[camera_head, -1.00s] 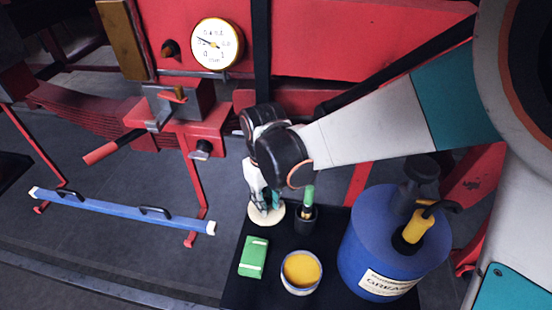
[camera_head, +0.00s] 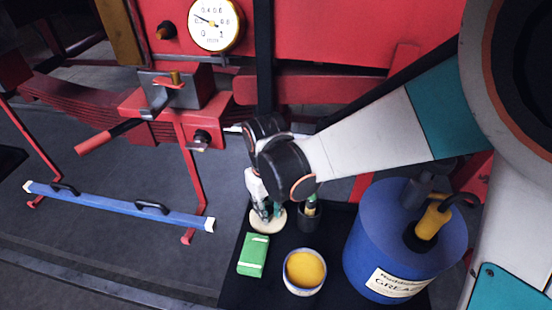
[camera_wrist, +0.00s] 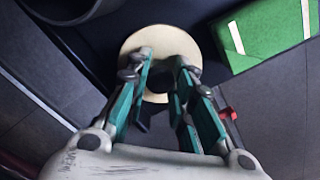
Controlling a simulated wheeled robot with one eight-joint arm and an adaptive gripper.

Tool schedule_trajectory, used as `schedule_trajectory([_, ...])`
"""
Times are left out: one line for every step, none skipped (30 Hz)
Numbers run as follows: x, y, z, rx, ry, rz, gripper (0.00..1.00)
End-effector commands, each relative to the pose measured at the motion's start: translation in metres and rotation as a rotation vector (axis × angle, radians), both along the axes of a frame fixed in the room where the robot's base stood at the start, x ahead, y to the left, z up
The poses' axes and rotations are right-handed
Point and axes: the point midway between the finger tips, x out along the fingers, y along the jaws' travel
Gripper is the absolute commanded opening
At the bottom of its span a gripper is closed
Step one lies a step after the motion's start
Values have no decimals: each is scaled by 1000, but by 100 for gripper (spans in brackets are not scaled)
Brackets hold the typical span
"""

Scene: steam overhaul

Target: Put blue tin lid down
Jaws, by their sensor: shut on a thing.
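A round cream lid (camera_head: 262,227) with a dark knob is under my gripper (camera_head: 268,208), at the far left of the black tray top. In the wrist view the lid (camera_wrist: 160,33) shows as a pale ring, with my gripper's (camera_wrist: 165,72) teal-padded fingers closed around its dark middle. No blue shows on the lid. I cannot tell whether the lid touches the surface. An open pale-rimmed tin (camera_head: 304,271) with yellow contents stands nearer, to the right.
A green box (camera_head: 253,254) lies just in front of the lid and also shows in the wrist view (camera_wrist: 268,32). A dark cup (camera_head: 309,219) with a green-handled tool stands close right. A large blue grease drum (camera_head: 370,240) fills the right. Bare black surface (camera_head: 240,285) lies at front left.

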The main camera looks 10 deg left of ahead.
Motion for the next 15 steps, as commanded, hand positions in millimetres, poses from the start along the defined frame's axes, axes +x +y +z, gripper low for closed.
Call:
schedule_trajectory([0,0,-1,0,0,0,28])
schedule_trajectory([0,0,-1,0,0,0,35])
schedule_trajectory([0,0,-1,0,0,0,42])
schedule_trajectory([0,0,-1,0,0,0,42])
schedule_trajectory([0,0,-1,0,0,0,42])
schedule_trajectory([0,0,-1,0,0,0,42])
schedule_trajectory([0,0,0,0,0,0,42])
schedule_trajectory([0,0,0,0,0,0,42])
schedule_trajectory([0,0,0,0,0,0,42])
schedule_trajectory([0,0,0,0,0,0,42])
schedule_trajectory([0,0,0,0,0,0,42])
schedule_trajectory([0,0,0,0,0,0,42])
schedule_trajectory([0,0,0,0,0,0,42])
schedule_trajectory([0,0,0,0,0,0,42])
schedule_trajectory([0,0,1,0,0,0,42])
